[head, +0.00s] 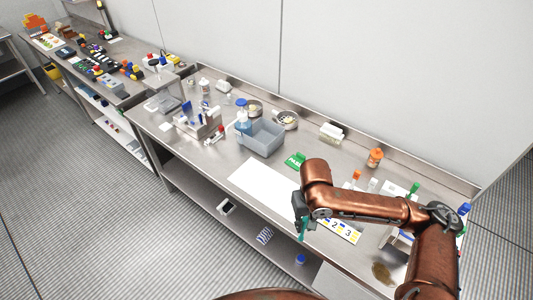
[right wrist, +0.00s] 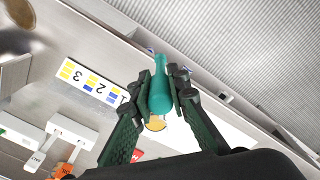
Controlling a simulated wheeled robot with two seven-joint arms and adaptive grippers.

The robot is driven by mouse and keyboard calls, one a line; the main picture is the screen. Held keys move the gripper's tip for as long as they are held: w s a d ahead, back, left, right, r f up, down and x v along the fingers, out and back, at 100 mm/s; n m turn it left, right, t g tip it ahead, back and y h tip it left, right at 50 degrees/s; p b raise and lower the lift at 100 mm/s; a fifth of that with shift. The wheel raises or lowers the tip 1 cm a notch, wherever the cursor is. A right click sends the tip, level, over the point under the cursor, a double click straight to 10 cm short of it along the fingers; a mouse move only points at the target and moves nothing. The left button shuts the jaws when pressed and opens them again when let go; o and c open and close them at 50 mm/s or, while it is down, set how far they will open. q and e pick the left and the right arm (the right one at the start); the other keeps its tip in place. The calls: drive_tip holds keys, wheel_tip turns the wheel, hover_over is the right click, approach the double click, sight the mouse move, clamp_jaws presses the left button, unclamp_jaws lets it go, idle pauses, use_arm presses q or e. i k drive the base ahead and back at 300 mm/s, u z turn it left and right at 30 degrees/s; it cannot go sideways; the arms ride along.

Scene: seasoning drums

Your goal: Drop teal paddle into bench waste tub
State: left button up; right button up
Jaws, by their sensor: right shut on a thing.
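My right gripper (head: 301,212) is at the front edge of the bench, jaws pointing down, shut on the teal paddle (head: 303,232). In the right wrist view the teal paddle (right wrist: 160,97) sits between the two dark fingers of the gripper (right wrist: 161,84), with its narrow neck pointing up in the picture. The grey open tub (head: 262,138), which looks like the bench waste tub, stands on the bench to the left of and behind the gripper, apart from it. My left gripper is in neither view.
A white sheet (head: 262,190) lies clear before the tub. A blue-capped bottle (head: 243,121) stands at the tub's left. A green card (head: 295,160) lies to its right. A numbered strip (head: 339,229) lies near the gripper. Small bottles and an orange jar (head: 375,157) stand to the right.

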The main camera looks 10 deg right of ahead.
sight(268, 142)
drive_tip(key=u, duration=0.65)
drive_tip(key=i, duration=0.95)
